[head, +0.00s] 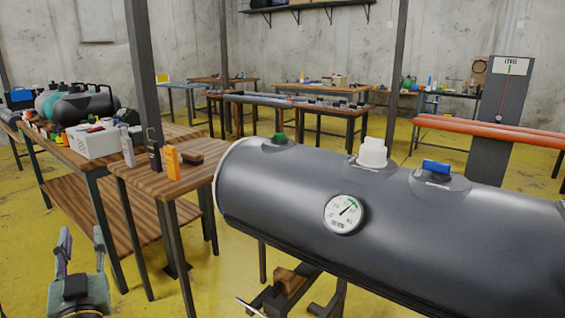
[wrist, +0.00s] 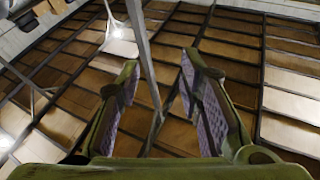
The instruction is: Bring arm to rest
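My gripper (head: 82,250) is at the lower left in the head view, pointing up, over the yellow floor. Its two fingers stand apart with nothing between them. In the wrist view the open fingers (wrist: 160,105) frame a metal post and the brown panelled ceiling, so the wrist camera looks upward. The gripper touches nothing that I can see. Most of my arm is out of view below the frame.
Further tables stand behind. Yellow floor (head: 25,215) is clear at far left.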

